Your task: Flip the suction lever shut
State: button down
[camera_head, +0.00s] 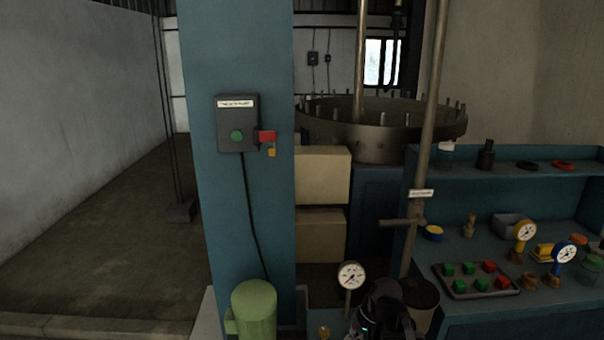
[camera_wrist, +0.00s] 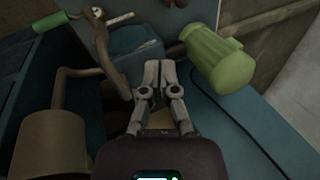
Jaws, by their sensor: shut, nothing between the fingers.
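A lever with a green grip (camera_wrist: 50,22) sticks out at the upper left of the wrist view, beside a bent brown pipe (camera_wrist: 108,62). I cannot read a label that names it as the suction lever. No green-gripped lever can be made out in the head view. My gripper (camera_wrist: 160,68) has its fingers together and empty, over the blue surface to the right of the bent pipe and apart from the green grip. In the head view the dark wrist of my arm shows at the bottom, right of a white gauge (camera_head: 351,275), and the fingertips cannot be made out.
A green motor (camera_wrist: 212,58) lies close right of my fingers; it shows in the head view (camera_head: 254,308) too. A brown cylinder (camera_wrist: 48,140) stands lower left. A labelled vertical pipe (camera_head: 428,130) and a bench tray of coloured blocks (camera_head: 455,293) are at the right.

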jog(key=shift+s+d+r+n+g+h+p, duration=0.2)
jog(key=shift+s+d+n+h+p, duration=0.15)
jog(key=shift+s+d+h, duration=0.75)
jog(key=shift+s+d+r+n+g+h+p, duration=0.1)
jog(key=shift+s+d+n+g+h+p, duration=0.2)
jog(key=shift+s+d+h, duration=0.7)
